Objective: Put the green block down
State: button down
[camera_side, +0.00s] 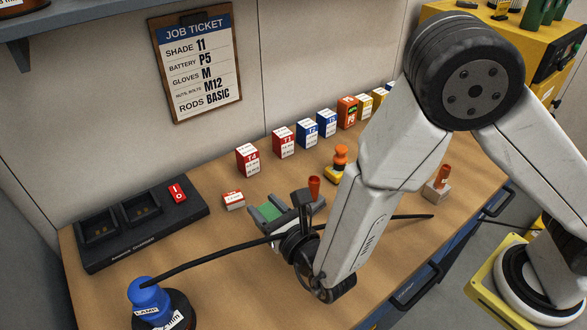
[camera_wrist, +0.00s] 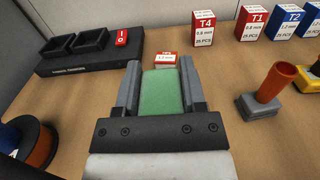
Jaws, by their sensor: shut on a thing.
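The green block (camera_wrist: 161,94) sits between the two fingers of my gripper (camera_wrist: 160,88) in the wrist view, and the fingers are shut on it. In the side view, my gripper (camera_side: 275,212) is low over the middle of the bench, and part of the green block (camera_side: 268,211) shows between its fingers. I cannot tell whether the block touches the bench. A small red and white box (camera_side: 233,200) lies just beyond the fingertips; it also shows in the wrist view (camera_wrist: 165,60), partly hidden by the block.
A black charger (camera_side: 140,222) with a red switch stands at the left. Red, blue and orange boxes (camera_side: 283,143) line the back. An orange cup on a grey base (camera_wrist: 267,92) stands right of my gripper. A blue lamp-labelled object (camera_side: 148,300) is front left.

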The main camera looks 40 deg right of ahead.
jog(key=shift+f, duration=1.65)
jog(key=shift+f, duration=0.15)
jog(key=shift+f, duration=1.65)
jog(key=shift+f, duration=0.15)
jog(key=shift+c, duration=0.8)
grip_release()
jog(key=shift+s, duration=3.8)
